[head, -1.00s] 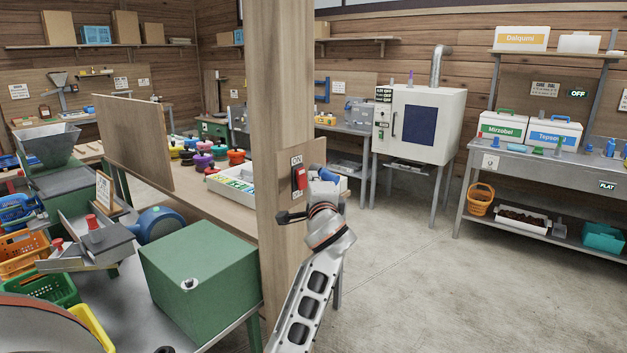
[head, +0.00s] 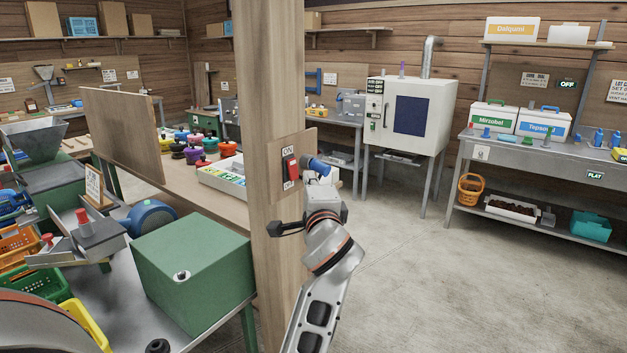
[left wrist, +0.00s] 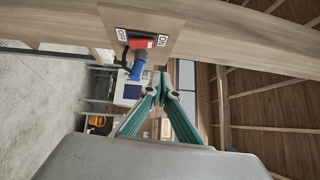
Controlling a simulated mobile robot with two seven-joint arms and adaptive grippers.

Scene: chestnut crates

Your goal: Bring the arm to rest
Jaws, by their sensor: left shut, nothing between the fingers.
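My left arm rises from the bottom middle of the head view. Its gripper (head: 326,192) stands just right of the wooden post (head: 271,300), with its fingers hidden behind its grey body. In the left wrist view its teal fingers (left wrist: 162,80) come together at the tips, shut and empty. A red switch (head: 291,168) with ON and OFF labels is on the post's board. It also shows in the left wrist view (left wrist: 143,43), apart from the fingertips. My right gripper is in neither view.
A green box (head: 190,265) stands on the metal table left of the post. Behind it is a bench with a white tray (head: 222,183) and several coloured pots. A white cabinet (head: 440,120) stands at the back. The concrete floor (head: 420,270) to the right is clear.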

